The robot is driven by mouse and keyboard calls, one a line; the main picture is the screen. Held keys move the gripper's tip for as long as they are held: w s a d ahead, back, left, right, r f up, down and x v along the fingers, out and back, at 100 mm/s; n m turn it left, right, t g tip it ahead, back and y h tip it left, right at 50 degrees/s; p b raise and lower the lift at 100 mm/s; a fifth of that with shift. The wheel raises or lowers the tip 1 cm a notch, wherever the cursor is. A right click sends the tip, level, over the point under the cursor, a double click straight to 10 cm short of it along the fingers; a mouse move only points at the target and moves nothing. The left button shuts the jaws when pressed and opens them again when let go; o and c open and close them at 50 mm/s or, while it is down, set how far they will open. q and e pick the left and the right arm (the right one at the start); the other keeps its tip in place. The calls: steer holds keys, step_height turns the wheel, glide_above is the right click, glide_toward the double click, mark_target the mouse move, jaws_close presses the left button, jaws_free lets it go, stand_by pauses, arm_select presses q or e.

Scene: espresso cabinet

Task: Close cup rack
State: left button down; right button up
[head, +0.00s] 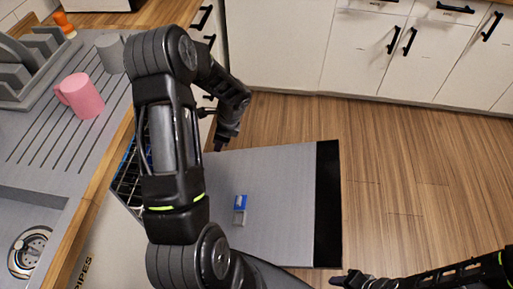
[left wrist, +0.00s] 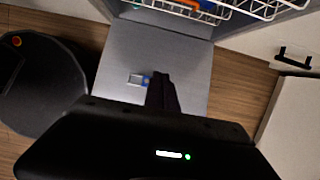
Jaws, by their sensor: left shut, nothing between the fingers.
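The cup rack shows only in part. White wire rack (left wrist: 182,9) with blue and orange items runs along the top edge of the left wrist view. In the head view, dark wire rack with blue items (head: 127,178) shows at the dishwasher opening, mostly hidden by my left arm. I cannot tell how far out it stands. My left gripper (head: 219,147) is shut and empty, above the far side of the lowered door; its fingers also show in the left wrist view (left wrist: 162,84). My right gripper (head: 340,280) is at the bottom right; its jaws are unclear.
The grey dishwasher door (head: 285,180) lies open, with a blue and white dispenser (head: 240,207) on it. A pink mug (head: 80,96), a grey cup (head: 110,54) and a dish rack (head: 35,70) stand on the counter. Wooden floor (head: 395,170) is clear right of the door.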

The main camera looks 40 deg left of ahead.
arm_select(q)
steer(key=w+d+b, duration=0.1)
steer(key=w+d, duration=0.5)
steer(key=d, duration=0.5)
steer(key=shift+r, duration=0.45)
step_height(320, 180, down, 5)
steer(key=a+y+b, duration=0.2)
steer(key=y+b, duration=0.1)
steer(key=b, duration=0.6)
steer(key=s+a+r+n+g+y+b, duration=0.1)
steer(key=s+a+r+n+g+y, duration=0.1)
steer(key=a+n, duration=0.4)
steer(key=s+a+r+n+g+y+b, duration=0.1)
steer(key=s+a+r+n, duration=0.4)
steer(key=n, duration=0.7)
steer(key=shift+s+a+r+g+y, duration=0.3)
steer(key=shift+a+r+g+y, duration=0.45)
steer(key=shift+a+y, duration=0.25)
